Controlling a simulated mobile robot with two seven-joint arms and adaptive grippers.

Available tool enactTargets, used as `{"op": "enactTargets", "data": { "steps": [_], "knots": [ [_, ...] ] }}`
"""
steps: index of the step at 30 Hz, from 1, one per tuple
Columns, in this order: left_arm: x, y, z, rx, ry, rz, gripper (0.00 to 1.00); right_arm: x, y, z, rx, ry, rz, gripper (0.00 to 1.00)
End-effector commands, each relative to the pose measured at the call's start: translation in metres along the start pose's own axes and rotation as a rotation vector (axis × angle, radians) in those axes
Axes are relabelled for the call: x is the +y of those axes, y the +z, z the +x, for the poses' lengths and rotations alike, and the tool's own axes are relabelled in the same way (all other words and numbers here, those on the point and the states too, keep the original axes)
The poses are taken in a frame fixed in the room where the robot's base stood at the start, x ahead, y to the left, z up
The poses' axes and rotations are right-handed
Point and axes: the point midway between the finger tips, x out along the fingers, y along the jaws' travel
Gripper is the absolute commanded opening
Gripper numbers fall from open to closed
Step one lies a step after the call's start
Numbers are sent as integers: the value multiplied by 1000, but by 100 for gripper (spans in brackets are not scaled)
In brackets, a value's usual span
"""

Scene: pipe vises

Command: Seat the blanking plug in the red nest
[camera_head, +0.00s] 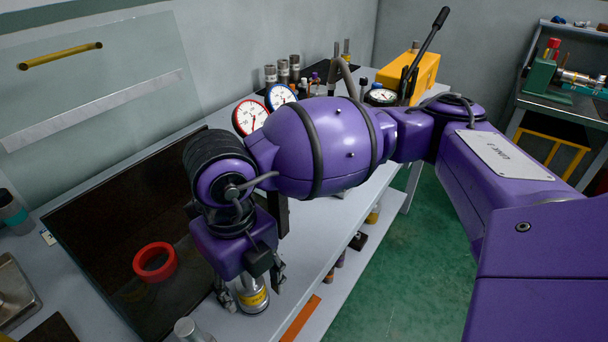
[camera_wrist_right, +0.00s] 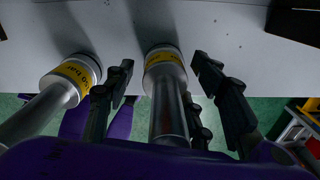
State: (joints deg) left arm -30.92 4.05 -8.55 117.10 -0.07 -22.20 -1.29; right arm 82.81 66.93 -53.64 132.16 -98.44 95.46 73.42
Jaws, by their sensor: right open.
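The red nest (camera_head: 155,262) is a thick red ring lying on the dark mat at left in the head view. A silvery metal plug with a yellow label (camera_head: 252,296) stands on the pale bench top under my right gripper (camera_head: 251,288). In the right wrist view this plug (camera_wrist_right: 165,75) is between the fingers of my right gripper (camera_wrist_right: 163,62), which are apart, with gaps on both sides. A second, similar labelled plug (camera_wrist_right: 70,78) stands to its left; I cannot tell which is the blanking plug. My left gripper is out of view.
The dark mat (camera_head: 90,225) has free room around the red ring. Two dial gauges (camera_head: 250,117) stand behind my right arm. A metal tray (camera_head: 14,290) is at the left edge. The bench's front edge (camera_head: 335,275) runs close beside the plug.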

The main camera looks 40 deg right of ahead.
Motion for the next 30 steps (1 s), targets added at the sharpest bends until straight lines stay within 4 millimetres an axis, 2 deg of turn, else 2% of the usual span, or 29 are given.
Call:
{"op": "enactTargets", "data": {
  "steps": [7, 18, 30],
  "knots": [
    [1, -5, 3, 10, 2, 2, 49, 0, 0, 2, 0, 1, 1, 49],
    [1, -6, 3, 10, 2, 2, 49, 0, 0, 1, -2, 0, 0, 0],
    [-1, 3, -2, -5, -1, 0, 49, 0, 1, -5, -5, 0, 0, 0]
  ]
}}
